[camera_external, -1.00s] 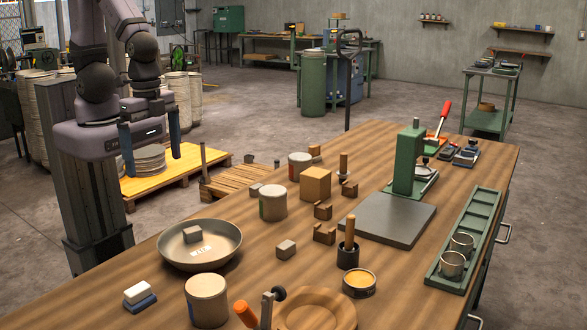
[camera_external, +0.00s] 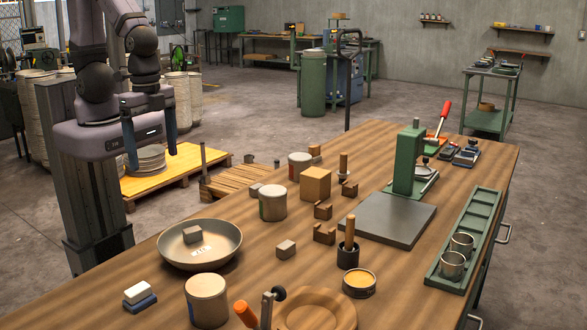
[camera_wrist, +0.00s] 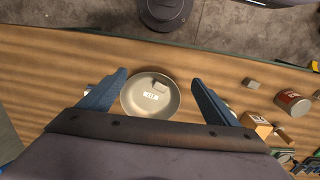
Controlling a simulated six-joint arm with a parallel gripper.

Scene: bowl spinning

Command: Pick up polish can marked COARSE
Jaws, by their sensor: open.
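Three polish cans with pale lids stand upright on the wooden bench: a near can (camera_external: 207,302), a middle can (camera_external: 273,204) and a far can (camera_external: 299,167). Each has a coloured label edge at its left side, but no lettering is readable, so I cannot tell which is COARSE. In the wrist view, a can with a red label (camera_wrist: 293,103) shows at the right. My gripper (camera_external: 152,160) is open and empty, high at the left, apart from all the cans. In the wrist view, its blue fingers (camera_wrist: 159,77) are spread, with the bowl between them in the picture.
A shallow metal bowl (camera_external: 225,250) holds a small block. A green press (camera_external: 408,160) and a green tray (camera_external: 481,215) stand at the right.

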